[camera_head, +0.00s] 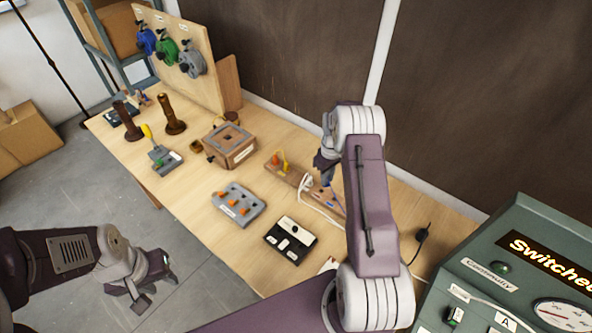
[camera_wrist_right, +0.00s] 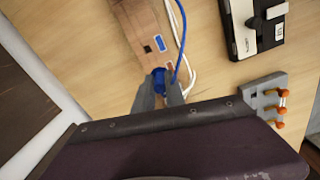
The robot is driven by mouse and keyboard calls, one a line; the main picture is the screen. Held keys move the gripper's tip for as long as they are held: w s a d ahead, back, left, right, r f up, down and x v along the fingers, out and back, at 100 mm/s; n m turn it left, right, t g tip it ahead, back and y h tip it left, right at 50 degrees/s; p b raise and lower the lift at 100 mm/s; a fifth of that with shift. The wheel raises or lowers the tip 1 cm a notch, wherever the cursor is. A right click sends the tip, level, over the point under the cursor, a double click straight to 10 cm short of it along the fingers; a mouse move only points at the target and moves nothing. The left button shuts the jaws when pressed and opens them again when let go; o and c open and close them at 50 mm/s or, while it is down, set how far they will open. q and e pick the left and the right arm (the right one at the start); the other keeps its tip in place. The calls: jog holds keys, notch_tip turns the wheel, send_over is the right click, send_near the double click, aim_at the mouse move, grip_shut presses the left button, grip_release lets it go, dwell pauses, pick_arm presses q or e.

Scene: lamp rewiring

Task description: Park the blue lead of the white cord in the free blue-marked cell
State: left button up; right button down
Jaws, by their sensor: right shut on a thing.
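The wooden block (camera_head: 297,181) lies across the table's middle right and shows close up in the right wrist view (camera_wrist_right: 128,18). It has a dark square cell (camera_wrist_right: 148,49) beside a blue mark (camera_wrist_right: 158,43), and a reddish mark nearer my fingers. The white cord (camera_head: 318,208) runs beside the block. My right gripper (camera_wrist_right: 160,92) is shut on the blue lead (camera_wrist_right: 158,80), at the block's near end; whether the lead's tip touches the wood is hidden. The blue wire loops up to the right. My left gripper (camera_head: 143,283) is open and empty, off the table's front edge.
A grey block with orange posts (camera_head: 238,204) and a black-and-white switch box (camera_head: 290,240) stand in front of the wooden block. A wooden box (camera_head: 230,146) is further left. The green test console (camera_head: 520,270) stands at the right.

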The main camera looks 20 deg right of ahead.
jog(key=shift+m, duration=0.5)
jog(key=s+d+f+b, duration=0.1)
jog(key=f, duration=0.1)
jog(key=d+f+b, duration=0.1)
jog(key=f, duration=0.1)
jog(key=s+d+f+b, duration=0.1)
jog(key=f+b, duration=0.1)
jog(key=shift+s+f, duration=0.3)
jog(key=shift+f, duration=0.1)
jog(key=shift+s+f+b, duration=0.1)
jog(key=shift+f+b, duration=0.45)
dwell(1.0)
jog(key=c, duration=1.3)
grip_release()
jog(key=shift+r, duration=0.1)
